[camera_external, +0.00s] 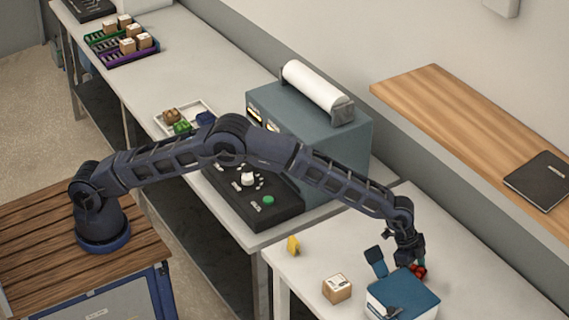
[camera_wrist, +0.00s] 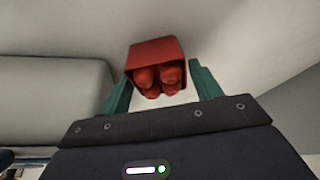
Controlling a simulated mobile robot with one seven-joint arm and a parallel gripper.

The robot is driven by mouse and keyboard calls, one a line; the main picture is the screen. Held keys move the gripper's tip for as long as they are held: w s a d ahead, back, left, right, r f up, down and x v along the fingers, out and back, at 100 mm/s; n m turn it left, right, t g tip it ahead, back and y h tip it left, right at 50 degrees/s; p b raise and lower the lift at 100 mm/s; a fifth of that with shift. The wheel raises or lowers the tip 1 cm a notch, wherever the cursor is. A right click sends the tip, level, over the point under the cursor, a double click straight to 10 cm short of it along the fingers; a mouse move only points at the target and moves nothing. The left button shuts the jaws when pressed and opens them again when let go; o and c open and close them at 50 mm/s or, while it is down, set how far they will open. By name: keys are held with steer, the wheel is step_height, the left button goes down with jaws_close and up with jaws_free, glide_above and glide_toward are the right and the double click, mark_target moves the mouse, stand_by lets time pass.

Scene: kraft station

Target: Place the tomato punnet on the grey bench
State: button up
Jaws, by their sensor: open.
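The tomato punnet (camera_wrist: 156,70) is a small red tray with several red tomatoes in it, seen in the wrist view. It shows only as a small red patch (camera_external: 418,270) low at the right in the external view. My gripper (camera_external: 415,265) points down there. In the wrist view its green fingers (camera_wrist: 160,82) are apart, on either side of the punnet; I cannot tell whether they touch it. The punnet is at the pale grey bench (camera_external: 310,265) on the right, partly hidden by a blue box. A second pale grey bench (camera_external: 130,85) runs to the upper left.
The blue box (camera_external: 405,292) stands right in front of my gripper, with an upright blue piece (camera_external: 376,262) beside it. A cardboard box (camera_external: 337,289) and a yellow item (camera_external: 293,245) are to the left. A grey-blue machine (camera_external: 340,135) and a wooden shelf (camera_external: 450,105) stand behind.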

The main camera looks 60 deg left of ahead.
mark_target(415, 271)
steer(key=shift+d+f, duration=0.1)
steer(key=shift+f, duration=0.15)
steer(key=c, duration=0.8)
steer(key=shift+c, duration=0.2)
steer(key=shift+r, duration=0.15)
step_height(415, 271, up, 20)
